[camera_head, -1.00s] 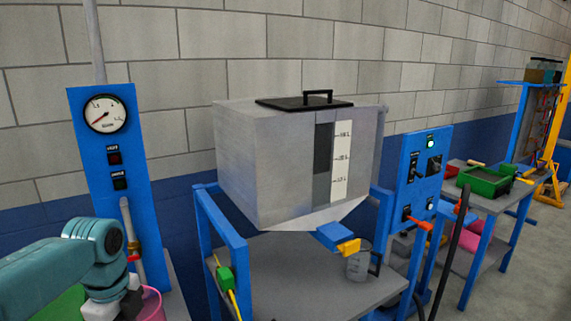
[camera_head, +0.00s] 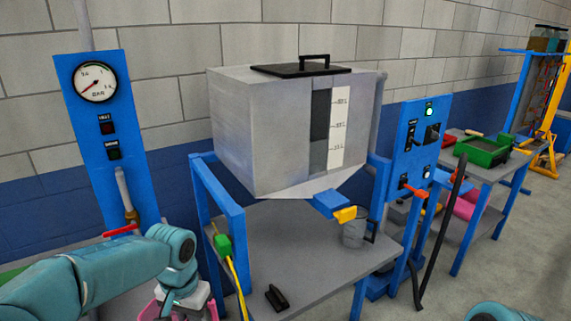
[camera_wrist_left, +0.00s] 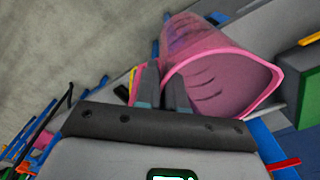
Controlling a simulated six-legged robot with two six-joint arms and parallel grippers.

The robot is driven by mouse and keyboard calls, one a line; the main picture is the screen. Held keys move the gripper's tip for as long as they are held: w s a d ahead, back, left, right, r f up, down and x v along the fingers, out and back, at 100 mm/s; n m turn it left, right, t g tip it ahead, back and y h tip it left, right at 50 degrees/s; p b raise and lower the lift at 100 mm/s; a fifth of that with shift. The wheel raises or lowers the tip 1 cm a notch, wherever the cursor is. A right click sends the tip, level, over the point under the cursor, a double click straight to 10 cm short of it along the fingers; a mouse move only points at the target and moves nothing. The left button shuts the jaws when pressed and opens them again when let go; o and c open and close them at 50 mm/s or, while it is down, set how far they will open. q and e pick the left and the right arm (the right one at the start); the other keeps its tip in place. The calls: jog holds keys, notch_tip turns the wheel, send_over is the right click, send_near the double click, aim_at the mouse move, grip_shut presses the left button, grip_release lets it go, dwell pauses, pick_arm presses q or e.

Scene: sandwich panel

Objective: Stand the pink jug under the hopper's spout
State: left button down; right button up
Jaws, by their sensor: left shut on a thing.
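The pink jug (camera_wrist_left: 225,75) is large in the left wrist view, its open rim facing the lower right of that picture. In the head view only part of the jug (camera_head: 155,309) shows at the bottom edge. My left gripper (camera_wrist_left: 165,88) is shut on its side, around what seems to be its handle. The grey hopper (camera_head: 255,135) stands on a blue frame, with a blue spout (camera_head: 328,205) with a yellow end low at its front. A clear grey jug (camera_head: 354,235) with a dark handle stands on the table just below the spout. My right gripper is out of view.
The grey table (camera_head: 300,255) under the hopper has bare room left of the clear jug. A black block (camera_head: 277,298) lies at its front edge. A blue post (camera_head: 203,195) bounds its left side. A blue switch panel (camera_head: 420,150) stands at the right.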

pick_arm(q)
jog(key=s+f+n, duration=0.1)
jog(key=s+f, duration=0.1)
jog(key=f, duration=0.1)
jog(key=s+f+n, duration=0.1)
jog(key=shift+s+d+f+n, duration=0.1)
jog(key=shift+s+f+n, duration=0.05)
jog(key=shift+f+n, duration=0.2)
dwell(0.6)
